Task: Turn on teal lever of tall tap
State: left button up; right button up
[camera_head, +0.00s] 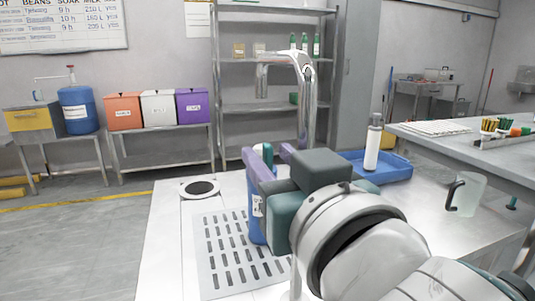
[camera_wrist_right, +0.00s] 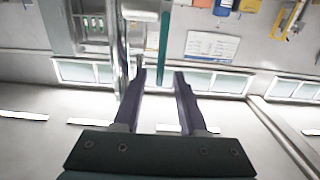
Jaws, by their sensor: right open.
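The tall tap (camera_head: 308,95) is a chrome gooseneck standing behind my right gripper in the head view; its lower part is hidden by the gripper and arm. In the right wrist view, its chrome pipe (camera_wrist_right: 121,55) runs beside the left finger. The teal lever (camera_wrist_right: 164,45) shows there as a straight upright bar, its lower end between the purple fingertips; I cannot tell whether it touches them. In the head view, a small teal patch (camera_head: 268,155) shows between the fingers. My right gripper (camera_head: 268,151), also in the wrist view (camera_wrist_right: 160,77), is open. My left gripper is not in view.
A blue container (camera_head: 256,215) stands on the slotted drain plate (camera_head: 222,262), just left of my right gripper. A blue tray (camera_head: 392,174) with a white bottle (camera_head: 373,146) lies behind to the right. A clear jug (camera_head: 467,193) stands at the right.

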jog(key=shift+x, duration=1.1)
grip_shut()
dwell(0.7)
